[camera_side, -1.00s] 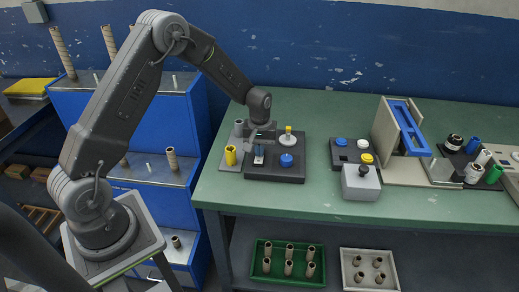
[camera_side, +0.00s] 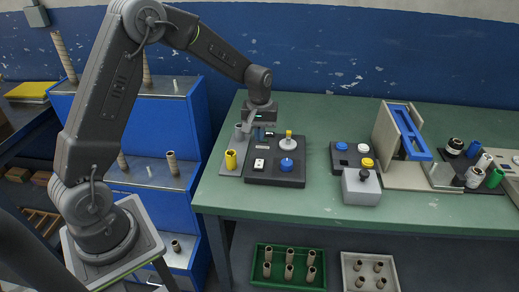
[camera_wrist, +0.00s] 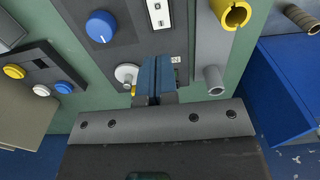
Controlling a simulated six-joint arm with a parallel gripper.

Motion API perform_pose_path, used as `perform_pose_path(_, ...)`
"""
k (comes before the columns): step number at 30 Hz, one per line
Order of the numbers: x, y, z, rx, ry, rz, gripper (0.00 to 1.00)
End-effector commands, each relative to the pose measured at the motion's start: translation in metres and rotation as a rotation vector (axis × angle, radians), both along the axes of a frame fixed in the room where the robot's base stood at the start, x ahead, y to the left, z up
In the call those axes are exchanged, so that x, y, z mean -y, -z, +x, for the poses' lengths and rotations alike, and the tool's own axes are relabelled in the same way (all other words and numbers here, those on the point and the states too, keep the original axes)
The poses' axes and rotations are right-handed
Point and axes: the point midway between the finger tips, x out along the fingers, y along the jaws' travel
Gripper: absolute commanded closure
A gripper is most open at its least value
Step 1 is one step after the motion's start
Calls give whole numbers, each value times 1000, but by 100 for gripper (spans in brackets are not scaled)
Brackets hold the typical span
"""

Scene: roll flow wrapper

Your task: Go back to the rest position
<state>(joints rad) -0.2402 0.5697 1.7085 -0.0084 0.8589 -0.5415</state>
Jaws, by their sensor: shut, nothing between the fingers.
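My gripper (camera_side: 259,134) is shut and empty, with its blue fingers pointing down above the back left part of the black panel (camera_side: 290,178). In the wrist view the shut fingers (camera_wrist: 155,80) reach over the panel's edge. The exact height above the panel is hard to tell.
A grey plate with a yellow cup (camera_side: 231,159) and a grey tube (camera_side: 238,132) stands just left of the panel. A button box (camera_side: 352,155), a grey box with a black knob (camera_side: 361,185) and a blue-framed stand (camera_side: 409,131) are to the right. The green table (camera_side: 300,210) is bare in front.

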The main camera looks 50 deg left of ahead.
Motion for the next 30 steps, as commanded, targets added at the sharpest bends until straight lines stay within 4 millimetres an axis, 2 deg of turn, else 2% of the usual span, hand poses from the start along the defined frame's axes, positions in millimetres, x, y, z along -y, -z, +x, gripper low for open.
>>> perform_pose_path(1,0,-13,1,6,0,1,100)
perform_pose_path(6,0,-41,1,4,-1,1,100)
perform_pose_path(12,0,-58,0,6,4,1,100)
perform_pose_path(17,14,-87,-17,48,68,13,100)
perform_pose_path(20,30,-117,-41,101,151,29,100)
perform_pose_path(24,55,-152,-84,180,288,58,100)
perform_pose_path(30,83,-181,-153,292,479,107,100)
